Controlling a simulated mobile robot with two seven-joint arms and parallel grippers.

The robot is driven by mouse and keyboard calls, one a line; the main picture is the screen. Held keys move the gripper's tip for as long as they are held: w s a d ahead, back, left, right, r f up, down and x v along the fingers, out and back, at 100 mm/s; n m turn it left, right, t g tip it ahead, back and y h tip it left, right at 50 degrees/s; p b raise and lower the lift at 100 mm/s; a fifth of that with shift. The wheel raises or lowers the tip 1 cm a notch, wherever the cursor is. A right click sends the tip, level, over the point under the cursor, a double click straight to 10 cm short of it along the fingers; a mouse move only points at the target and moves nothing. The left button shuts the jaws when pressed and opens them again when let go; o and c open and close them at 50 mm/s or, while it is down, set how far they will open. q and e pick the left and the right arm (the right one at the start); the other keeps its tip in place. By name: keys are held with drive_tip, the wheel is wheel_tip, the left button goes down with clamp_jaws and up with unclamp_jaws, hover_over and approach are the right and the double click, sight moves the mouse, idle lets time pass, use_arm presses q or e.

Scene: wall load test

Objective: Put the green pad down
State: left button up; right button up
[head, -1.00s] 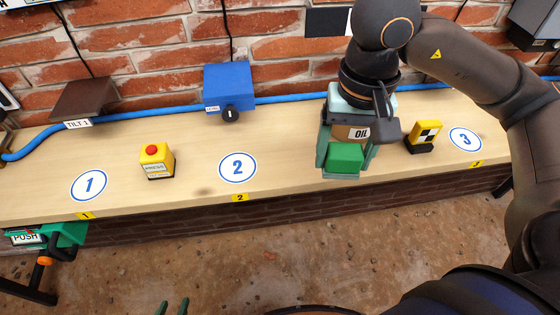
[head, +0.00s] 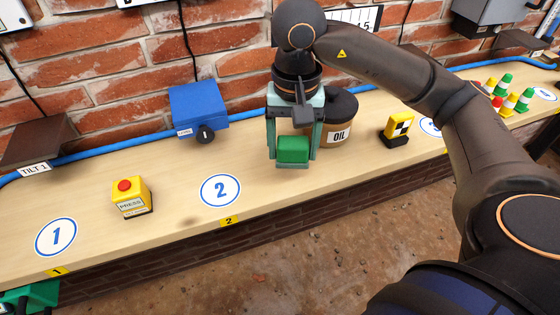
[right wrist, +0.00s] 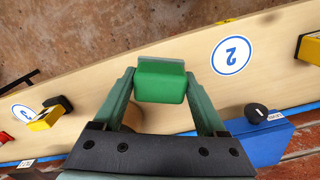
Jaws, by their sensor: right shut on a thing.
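The green pad (head: 293,150) is a small block held between the fingers of my right gripper (head: 293,152). The right gripper is shut on it, with one finger on each side. In the right wrist view the pad (right wrist: 161,82) sits between the two green fingertips, with the pale wooden bench top (right wrist: 190,45) behind it. The pad is over the bench, right of the round mark 2 (head: 220,190). I cannot tell whether it touches the bench top. My left gripper is not in view.
A dark OIL can (head: 341,122) stands close behind and right of my right gripper. A blue box (head: 199,108) stands at the back. A yellow PRESS button box (head: 131,197) is left; a yellow checkered block (head: 397,128) is right. Bench around mark 2 is clear.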

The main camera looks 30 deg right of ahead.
hover_over(281, 173)
wheel_tip(281, 173, down, 6)
drive_tip(key=shift+s+a+r, duration=0.1)
drive_tip(key=shift+s+r, duration=0.05)
drive_tip(key=shift+f, duration=1.65)
drive_tip(key=shift+f+b, duration=0.2)
drive_tip(key=shift+b, duration=0.1)
drive_tip(key=o, duration=1.1)
wheel_tip(281, 173, up, 12)
drive_tip(key=shift+r+p, duration=0.25)
drive_tip(key=shift+p, duration=0.55)
